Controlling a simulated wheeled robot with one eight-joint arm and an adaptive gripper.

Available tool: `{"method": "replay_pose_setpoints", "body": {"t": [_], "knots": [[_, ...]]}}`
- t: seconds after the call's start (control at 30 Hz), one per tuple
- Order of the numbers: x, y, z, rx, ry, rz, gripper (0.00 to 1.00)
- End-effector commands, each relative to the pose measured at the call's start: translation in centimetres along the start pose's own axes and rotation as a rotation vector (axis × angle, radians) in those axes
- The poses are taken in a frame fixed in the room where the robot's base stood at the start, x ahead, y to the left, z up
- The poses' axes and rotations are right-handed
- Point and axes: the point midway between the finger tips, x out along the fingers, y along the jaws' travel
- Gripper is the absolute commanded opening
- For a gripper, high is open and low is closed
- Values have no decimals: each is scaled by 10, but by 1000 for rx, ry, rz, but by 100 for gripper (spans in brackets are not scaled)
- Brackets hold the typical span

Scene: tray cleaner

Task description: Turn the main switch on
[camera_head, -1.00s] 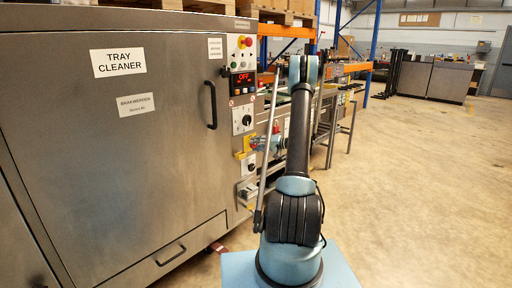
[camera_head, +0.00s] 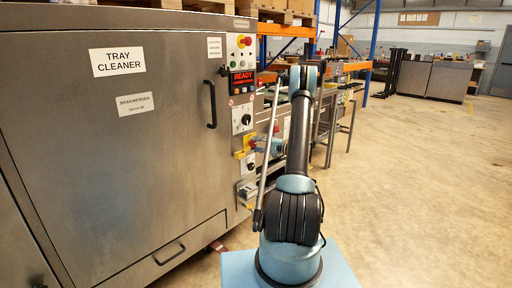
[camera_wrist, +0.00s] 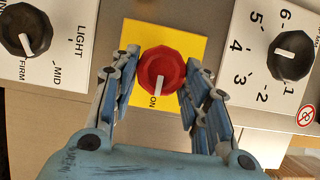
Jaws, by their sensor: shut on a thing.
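The main switch (camera_wrist: 162,72) is a red rotary knob on a yellow plate (camera_wrist: 135,38). Its white mark points at the word ON in the wrist view. My gripper (camera_wrist: 160,82) has its two fingers on either side of the red knob and is shut on it. In the head view the yellow plate (camera_head: 238,155) shows on the machine's control column, and the knob is largely hidden by my gripper and arm. The display (camera_head: 242,82) above it reads READY in red.
A black selector knob (camera_wrist: 24,30) marked LIGHT, MID and FIRM and a numbered black dial (camera_wrist: 290,55) flank the switch closely. The tray cleaner door (camera_head: 130,170) with its black handle (camera_head: 211,105) is shut. Open floor (camera_head: 420,190) lies to the right.

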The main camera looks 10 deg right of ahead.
Motion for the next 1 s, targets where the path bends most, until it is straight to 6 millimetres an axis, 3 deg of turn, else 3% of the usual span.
{"method": "replay_pose_setpoints", "body": {"t": [0.3, 0.33, 0.4, 0.77, 1.0], "knots": [[-2, 2, -2, 0, 5, 4, 18], [-2, 2, -2, 0, 4, 4, 49], [-2, 2, -2, 0, 4, 4, 61], [-2, 1, 0, -1, 1, 2, 61], [-30, 1, -1, -1, 3, 2, 61]]}}
